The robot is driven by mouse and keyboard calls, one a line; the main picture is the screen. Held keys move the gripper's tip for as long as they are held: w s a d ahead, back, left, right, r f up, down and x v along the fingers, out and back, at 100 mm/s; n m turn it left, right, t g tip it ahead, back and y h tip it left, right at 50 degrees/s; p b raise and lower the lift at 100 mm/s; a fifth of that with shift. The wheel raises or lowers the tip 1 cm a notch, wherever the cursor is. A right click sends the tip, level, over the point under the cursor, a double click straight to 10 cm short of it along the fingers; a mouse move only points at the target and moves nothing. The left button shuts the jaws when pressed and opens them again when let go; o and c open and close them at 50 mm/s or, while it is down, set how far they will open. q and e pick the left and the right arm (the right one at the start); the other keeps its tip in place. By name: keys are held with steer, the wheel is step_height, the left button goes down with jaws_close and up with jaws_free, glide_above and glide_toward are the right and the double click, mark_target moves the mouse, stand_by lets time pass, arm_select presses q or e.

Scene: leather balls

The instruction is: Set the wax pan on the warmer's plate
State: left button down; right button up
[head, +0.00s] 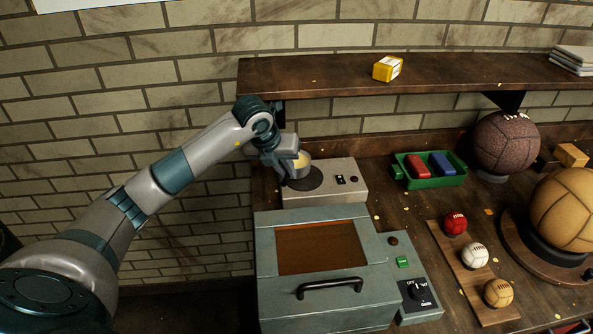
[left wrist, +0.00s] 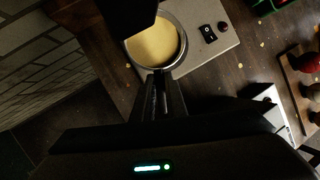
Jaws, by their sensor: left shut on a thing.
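The wax pan (head: 303,168) is a small grey metal pan with pale yellow wax inside; its round rim and wax show in the left wrist view (left wrist: 155,43). My left gripper (head: 289,162) is shut on the pan's near side, and its fingers also show in the left wrist view (left wrist: 160,82). The warmer (head: 341,177) is a light grey box with a dark round plate (head: 308,184) on top. The pan is over the far left part of the plate and hides some of it. I cannot tell whether it touches the plate. My right gripper is not in view.
A grey-green box (head: 380,288) with an amber window and black handle stands in front of the warmer. A green tray (head: 430,181) and several balls are to the right.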

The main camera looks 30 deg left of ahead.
mark_target(296, 193)
arm_select(q)
steer(key=shift+w+d+p, duration=0.3)
steer(key=shift+w+d, duration=0.6)
steer(key=shift+w, duration=0.3)
steer(key=shift+s+f+p, duration=0.1)
steer(key=shift+f+p, duration=0.45)
steer(key=shift+p, duration=0.05)
step_height(296, 193, down, 2)
steer(key=shift+f+p, duration=0.15)
steer(key=shift+p, duration=0.4)
steer(key=c, duration=1.8)
jaws_free()
steer(key=shift+f, duration=0.1)
steer(key=shift+o, duration=0.2)
